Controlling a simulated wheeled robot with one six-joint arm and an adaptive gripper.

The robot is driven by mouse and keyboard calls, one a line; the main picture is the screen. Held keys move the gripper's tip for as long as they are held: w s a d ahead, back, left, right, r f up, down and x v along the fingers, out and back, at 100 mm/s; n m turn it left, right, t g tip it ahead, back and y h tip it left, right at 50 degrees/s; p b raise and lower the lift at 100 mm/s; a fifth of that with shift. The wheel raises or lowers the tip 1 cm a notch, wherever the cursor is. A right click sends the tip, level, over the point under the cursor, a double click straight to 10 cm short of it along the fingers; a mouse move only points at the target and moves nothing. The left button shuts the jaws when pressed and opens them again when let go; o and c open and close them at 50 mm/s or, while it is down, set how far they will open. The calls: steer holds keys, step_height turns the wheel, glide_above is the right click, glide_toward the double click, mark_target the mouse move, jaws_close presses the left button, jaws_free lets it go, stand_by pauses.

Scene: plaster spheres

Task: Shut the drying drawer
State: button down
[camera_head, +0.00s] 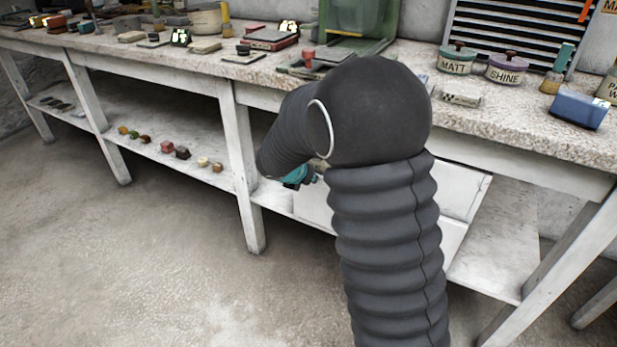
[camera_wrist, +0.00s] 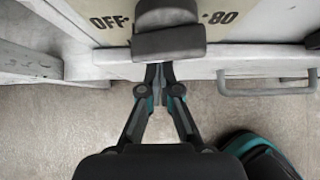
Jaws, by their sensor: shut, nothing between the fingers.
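A white cabinet (camera_head: 465,190) sits under the bench, mostly hidden behind my arm in the head view. In the wrist view a white front (camera_wrist: 225,62) with a grey bar handle (camera_wrist: 265,84) at its right lies just past my fingertips; I take it for the drying drawer's. How far it stands out I cannot tell. Above it is a cream panel (camera_wrist: 250,22) marked OFF and 80, with a dark knob (camera_wrist: 168,40). My gripper (camera_wrist: 158,76) is shut and empty, its tips at or near the lower edge of the knob; contact is unclear. Its teal part (camera_head: 298,178) shows in the head view.
The bench top (camera_head: 560,150) carries pots, tools and a blue box (camera_head: 580,109). White bench legs (camera_head: 240,165) stand left of my arm. A low shelf (camera_head: 150,150) holds several small blocks. The floor (camera_head: 130,270) in front is clear.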

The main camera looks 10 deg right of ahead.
steer(key=s+a+f+v, duration=0.1)
steer(key=f+v, duration=0.1)
steer(key=v, duration=1.1)
steer(key=s+d+f+m+g+y, duration=0.2)
steer(key=s+m+g, duration=0.2)
steer(key=s+m, duration=1)
steer(key=s+d+r+m+t+y, duration=0.1)
steer(key=s+d+r+m+y, duration=0.1)
steer(key=s+r+m, duration=0.2)
steer(key=s+d+r+m+t+y, duration=0.1)
steer(key=s+d+r+m+y, duration=0.1)
steer(key=s+r+m, duration=0.3)
steer(key=s+d+m+p, duration=0.1)
steer(key=s+m, duration=0.3)
steer(key=s, duration=0.2)
steer(key=shift+m+t, duration=0.4)
